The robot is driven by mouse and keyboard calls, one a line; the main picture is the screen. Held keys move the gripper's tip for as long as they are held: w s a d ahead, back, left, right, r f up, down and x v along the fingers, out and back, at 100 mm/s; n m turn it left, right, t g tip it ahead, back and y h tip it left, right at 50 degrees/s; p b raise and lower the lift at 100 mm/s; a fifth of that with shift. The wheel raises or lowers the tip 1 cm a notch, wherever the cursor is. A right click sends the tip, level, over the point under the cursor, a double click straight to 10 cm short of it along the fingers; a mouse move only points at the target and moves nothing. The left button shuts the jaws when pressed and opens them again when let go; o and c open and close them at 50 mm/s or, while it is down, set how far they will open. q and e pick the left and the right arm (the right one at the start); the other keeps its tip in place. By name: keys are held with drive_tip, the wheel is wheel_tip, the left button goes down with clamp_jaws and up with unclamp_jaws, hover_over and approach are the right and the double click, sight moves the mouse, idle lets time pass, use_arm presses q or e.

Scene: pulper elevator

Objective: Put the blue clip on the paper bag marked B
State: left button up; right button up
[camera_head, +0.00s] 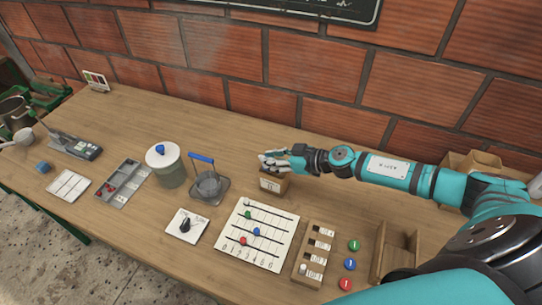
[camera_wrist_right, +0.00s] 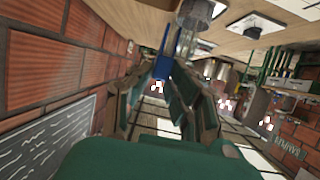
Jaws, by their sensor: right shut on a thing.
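My right gripper (camera_head: 275,161) reaches in from the right and is just above a small brown paper bag (camera_head: 283,184). The bag has a white label whose mark is too small to read surely. In the right wrist view a long blue piece, which looks like the blue clip (camera_wrist_right: 163,65), shows between my dark green fingers (camera_wrist_right: 158,85). The gripper is shut on it. In the head view the fingers hide the clip, and I cannot tell whether it touches the bag's top. My left gripper is not in view.
A jar with a lid (camera_head: 165,167) and a stand with a blue handle (camera_head: 209,187) are left of the bag. A slider board (camera_head: 285,248) lies in front. More brown bags or boxes (camera_head: 455,166) stand behind my right arm. The table behind the jar is clear.

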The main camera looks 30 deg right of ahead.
drive_tip(key=shift+f+b, duration=0.35)
drive_tip(key=shift+f, duration=0.4)
drive_tip(key=shift+f+b, duration=0.45)
drive_tip(key=shift+f, duration=0.35)
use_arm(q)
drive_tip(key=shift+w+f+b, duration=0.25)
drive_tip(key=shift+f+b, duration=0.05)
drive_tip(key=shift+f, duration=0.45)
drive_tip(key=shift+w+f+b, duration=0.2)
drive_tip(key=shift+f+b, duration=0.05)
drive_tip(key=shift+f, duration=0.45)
use_arm(e)
drive_tip(key=shift+f, duration=1.05)
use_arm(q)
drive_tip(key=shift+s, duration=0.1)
use_arm(e)
drive_tip(key=o, duration=0.8)
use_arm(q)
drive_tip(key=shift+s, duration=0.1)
